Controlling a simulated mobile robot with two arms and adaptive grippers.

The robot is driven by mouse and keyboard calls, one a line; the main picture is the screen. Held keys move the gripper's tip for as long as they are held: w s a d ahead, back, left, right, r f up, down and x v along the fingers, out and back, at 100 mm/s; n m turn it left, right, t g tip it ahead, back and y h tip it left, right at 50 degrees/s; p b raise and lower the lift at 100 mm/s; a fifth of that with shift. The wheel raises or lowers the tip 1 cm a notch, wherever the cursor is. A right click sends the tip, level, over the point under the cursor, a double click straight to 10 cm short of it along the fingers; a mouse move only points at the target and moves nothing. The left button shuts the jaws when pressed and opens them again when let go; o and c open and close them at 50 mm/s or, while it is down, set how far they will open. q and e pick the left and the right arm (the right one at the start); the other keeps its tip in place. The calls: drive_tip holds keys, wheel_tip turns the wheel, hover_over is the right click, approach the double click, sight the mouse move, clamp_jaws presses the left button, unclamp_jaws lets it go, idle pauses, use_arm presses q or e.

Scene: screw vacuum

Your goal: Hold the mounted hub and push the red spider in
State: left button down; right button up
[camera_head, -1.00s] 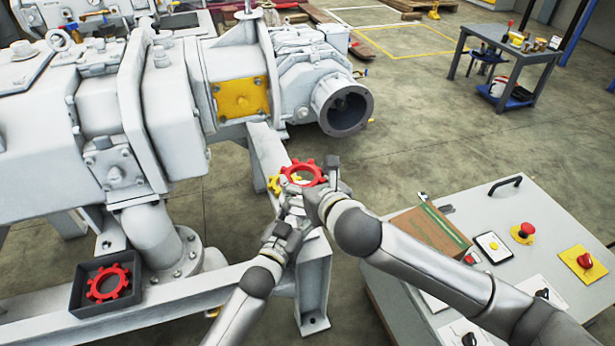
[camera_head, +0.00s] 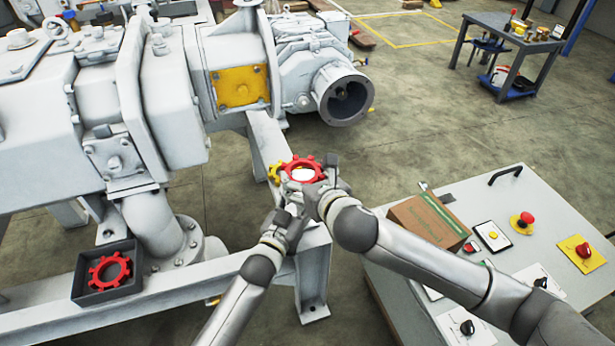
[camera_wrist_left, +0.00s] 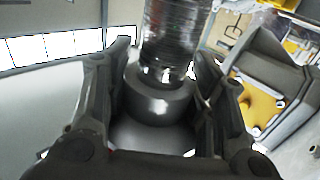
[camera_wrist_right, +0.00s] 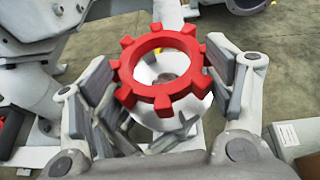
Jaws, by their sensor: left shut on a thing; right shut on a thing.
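A red spider (camera_head: 304,162), a toothed ring, is in my right gripper (camera_head: 312,187) near the end of the frame's beam. In the right wrist view the spider (camera_wrist_right: 127,75) sits between the two fingers (camera_wrist_right: 163,85), in front of a pale round part. Whether it is seated there I cannot tell. My left gripper (camera_head: 285,215) is just below and left of it. In the left wrist view its fingers (camera_wrist_left: 155,105) are shut around the smooth grey metal hub (camera_wrist_left: 158,103), with a shaft above. In the head view the grippers largely hide the hub.
A second red spider (camera_head: 95,273) lies in a black tray (camera_head: 125,287) on the frame at left. A yellow toothed part (camera_head: 274,173) shows beside the held spider. The large grey machine (camera_head: 160,90) fills the left. A control panel (camera_head: 470,205) carries a cardboard box (camera_head: 425,221) at right.

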drive_tip(key=shift+s+d+f, duration=0.1)
drive_tip(key=shift+f, duration=0.5)
idle(0.6)
drive_tip(key=shift+s+d+f, duration=0.1)
drive_tip(key=shift+f, duration=0.4)
idle(0.4)
drive_tip(key=shift+a+r, duration=0.2)
drive_tip(key=shift+r, duration=0.65)
drive_tip(key=shift+w+r, duration=0.2)
drive_tip(key=shift+r, duration=0.2)
idle(0.5)
drive_tip(key=shift+f, duration=0.55)
